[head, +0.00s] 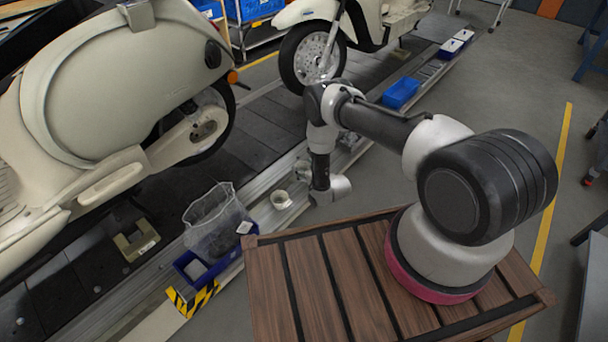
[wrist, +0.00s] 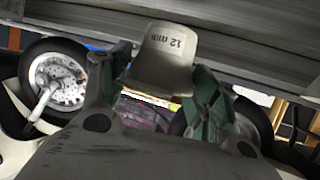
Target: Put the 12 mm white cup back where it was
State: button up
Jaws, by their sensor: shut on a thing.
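The 12 mm white cup (wrist: 160,66) is off-white, with dark "12 mm" lettering on its side. In the wrist view my gripper (wrist: 161,63) has one green-grey finger on each side of it and is shut on it. The fingers cover parts of the cup's sides. In the head view my arm's end is low beside the conveyor edge. The inside of the held cup is hidden.
A blue bin (head: 190,268) with a clear bag (head: 213,222) stands left of my arm's end. A pale scooter (head: 115,95) sits on the dark conveyor, with another behind it. A blue box (head: 401,92) lies along the rail.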

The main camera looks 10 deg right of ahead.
jog(key=shift+f, duration=1.4)
jog(key=shift+d, duration=0.1)
jog(key=o, duration=1)
jog(key=shift+f, duration=0.1)
